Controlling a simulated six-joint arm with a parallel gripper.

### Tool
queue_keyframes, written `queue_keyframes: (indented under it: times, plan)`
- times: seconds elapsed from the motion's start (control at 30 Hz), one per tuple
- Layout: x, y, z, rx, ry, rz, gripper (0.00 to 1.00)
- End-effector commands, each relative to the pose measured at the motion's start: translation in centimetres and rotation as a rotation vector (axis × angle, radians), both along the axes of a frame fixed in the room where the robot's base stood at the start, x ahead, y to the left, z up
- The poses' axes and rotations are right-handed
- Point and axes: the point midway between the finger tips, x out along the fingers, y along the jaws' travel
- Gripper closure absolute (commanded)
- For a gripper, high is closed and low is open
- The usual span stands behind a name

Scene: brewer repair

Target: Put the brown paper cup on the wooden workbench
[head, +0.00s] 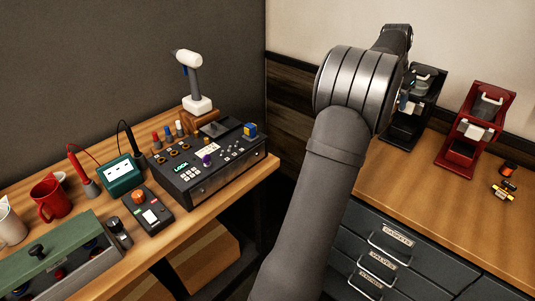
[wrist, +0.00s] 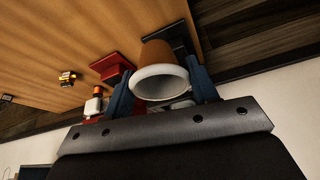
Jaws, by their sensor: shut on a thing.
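The brown paper cup (wrist: 157,54) with a white rim sits between the two blue fingers of my gripper (wrist: 161,78) in the wrist view. My gripper is shut on it, and the rim faces the camera. In the head view my arm hides the cup and most of the gripper, near the black brewer at the right-hand counter. The wooden workbench (head: 222,208) runs along the left wall in the head view, well away from my gripper.
A black brewer (head: 408,128) and a red brewer (head: 460,150) stand on the wooden-topped drawer counter (head: 405,200). The bench carries a control console (head: 225,170), a green meter (head: 120,176), a red mug (head: 50,198), a white cup (head: 10,226) and a green-lidded box (head: 45,255). Bare wood shows along its front edge.

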Motion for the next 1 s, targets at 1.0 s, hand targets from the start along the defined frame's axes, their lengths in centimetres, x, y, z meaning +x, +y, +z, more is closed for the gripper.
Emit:
queue_keyframes:
  times: [1.0]
  plan:
    - [12.1, 52.1, 13.0, -0.002, -0.002, 1.073, 0.67]
